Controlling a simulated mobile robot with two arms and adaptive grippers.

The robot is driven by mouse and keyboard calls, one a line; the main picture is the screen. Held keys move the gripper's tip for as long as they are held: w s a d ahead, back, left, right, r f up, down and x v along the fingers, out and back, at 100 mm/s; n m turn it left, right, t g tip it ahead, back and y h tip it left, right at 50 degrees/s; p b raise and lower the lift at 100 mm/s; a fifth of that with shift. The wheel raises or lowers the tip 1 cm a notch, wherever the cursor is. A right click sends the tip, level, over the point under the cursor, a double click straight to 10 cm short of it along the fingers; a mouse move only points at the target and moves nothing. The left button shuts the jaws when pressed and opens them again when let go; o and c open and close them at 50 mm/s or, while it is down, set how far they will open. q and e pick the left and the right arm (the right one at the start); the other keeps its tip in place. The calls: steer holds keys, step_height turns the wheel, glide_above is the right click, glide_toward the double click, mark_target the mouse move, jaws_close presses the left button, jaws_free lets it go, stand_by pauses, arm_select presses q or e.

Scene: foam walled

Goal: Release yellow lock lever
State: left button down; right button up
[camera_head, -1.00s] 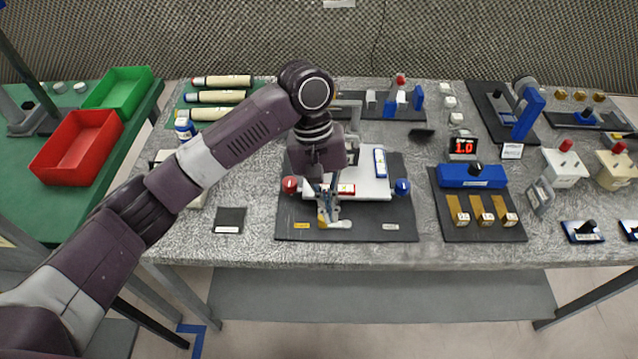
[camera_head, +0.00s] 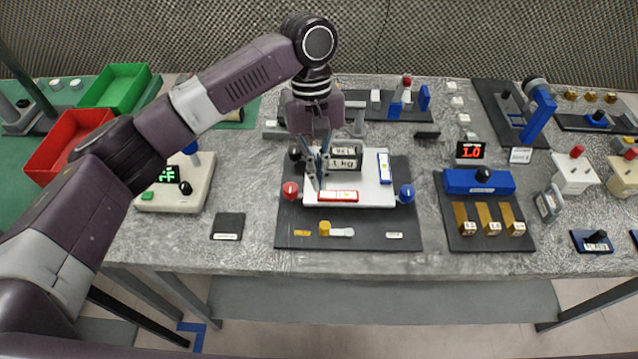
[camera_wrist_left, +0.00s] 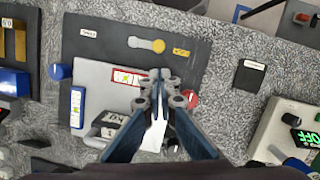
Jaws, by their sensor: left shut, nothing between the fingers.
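The yellow lock lever lies near the front edge of the dark base plate (camera_head: 357,240). Its yellow knob (camera_head: 325,228) is on the left and its pale arm (camera_head: 343,232) points right. It also shows in the left wrist view, with the knob (camera_wrist_left: 158,46) on the right end. A yellow label (camera_head: 302,233) is left of it. My left gripper (camera_head: 318,184) is shut and empty, above the left part of the white plate (camera_head: 370,195), behind the lever and apart from it. The left wrist view shows its fingertips (camera_wrist_left: 161,74) together. My right gripper is not in view.
The white plate carries a 1 kg weight (camera_head: 345,163), a red-framed level (camera_head: 338,196) and a blue-framed level (camera_head: 385,168). A red knob (camera_head: 290,190) and a blue knob (camera_head: 407,193) flank it. A small black pad (camera_head: 228,226) lies at left.

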arm_select(q)
steer(key=p, duration=0.1)
glide_above(336, 230)
steer(key=w+a, duration=0.3)
steer(key=a, duration=0.1)
steer(key=x, duration=0.3)
steer(key=w+x, duration=0.1)
steer(key=x, duration=0.2)
steer(key=shift+w+f, duration=0.15)
steer(key=shift+f, duration=1)
steer(key=shift+d, duration=0.1)
steer(key=shift+r+p, duration=0.1)
steer(key=shift+p, duration=0.5)
steer(key=shift+s+n, duration=0.3)
steer(key=shift+n, duration=0.1)
